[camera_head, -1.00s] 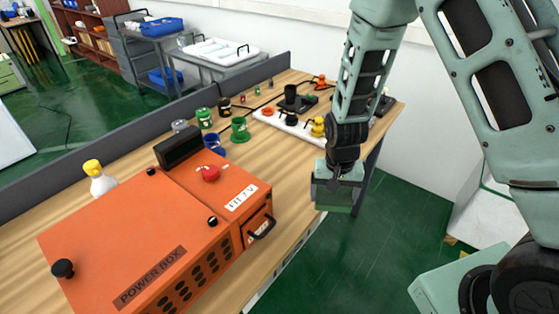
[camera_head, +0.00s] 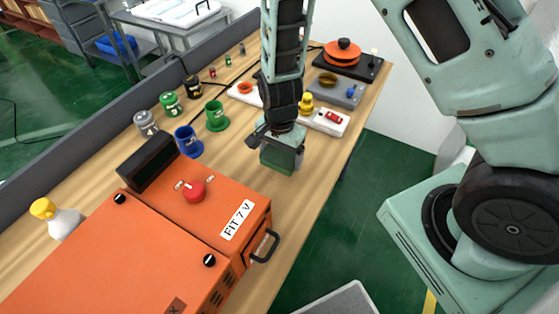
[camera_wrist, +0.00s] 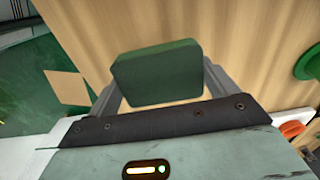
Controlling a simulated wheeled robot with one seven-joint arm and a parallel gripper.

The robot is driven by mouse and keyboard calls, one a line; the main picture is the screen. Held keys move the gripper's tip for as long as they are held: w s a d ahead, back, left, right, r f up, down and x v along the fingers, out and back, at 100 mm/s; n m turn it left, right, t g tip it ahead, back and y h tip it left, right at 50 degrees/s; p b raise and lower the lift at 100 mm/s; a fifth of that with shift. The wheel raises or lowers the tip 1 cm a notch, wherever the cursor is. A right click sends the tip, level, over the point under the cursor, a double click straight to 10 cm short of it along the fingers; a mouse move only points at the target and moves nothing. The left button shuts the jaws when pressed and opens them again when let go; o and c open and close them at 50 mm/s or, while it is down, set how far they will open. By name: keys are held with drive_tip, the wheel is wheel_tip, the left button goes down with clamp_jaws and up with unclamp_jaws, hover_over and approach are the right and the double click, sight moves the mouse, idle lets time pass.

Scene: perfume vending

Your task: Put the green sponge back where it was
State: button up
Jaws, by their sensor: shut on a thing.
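The green sponge (camera_wrist: 157,75) is a dark green block with rounded corners, held between the two fingers of my gripper (camera_wrist: 160,84) in the wrist view. In the head view my gripper (camera_head: 279,158) points down over the wooden table (camera_head: 246,164), right of the green cup and beyond the orange power box. The sponge's green lower part (camera_head: 277,167) shows just under it. I cannot tell the exact height of the sponge above the table.
The orange power box (camera_head: 120,250) fills the near table. Blue (camera_head: 188,142) and green (camera_head: 216,117) cups stand left of my gripper. White and grey trays with parts, including a yellow knob (camera_head: 306,104), lie beyond it. Bare wood lies around my gripper, near the right edge.

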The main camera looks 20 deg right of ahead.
sight(280, 164)
drive_tip(key=shift+f+p, duration=0.3)
drive_tip(key=shift+f, duration=1.65)
drive_tip(key=shift+f, duration=0.15)
drive_tip(key=o, duration=0.8)
wheel_tip(280, 164, up, 12)
drive_tip(key=shift+r+b, duration=0.1)
drive_tip(key=shift+b, duration=0.8)
drive_tip(key=s+a+r+n, duration=0.3)
drive_tip(key=s+r+n, duration=0.4)
drive_tip(key=s+n, duration=0.2)
drive_tip(key=s+a+r+n, duration=0.3)
drive_tip(key=s+r+n, duration=0.4)
drive_tip(key=s+n, duration=0.2)
drive_tip(key=shift+s+a+n+y, duration=0.15)
drive_tip(key=shift+s+n+y, duration=0.15)
drive_tip(key=shift+s, duration=0.75)
drive_tip(key=shift+f+b, duration=0.95)
drive_tip(key=shift+b, duration=0.1)
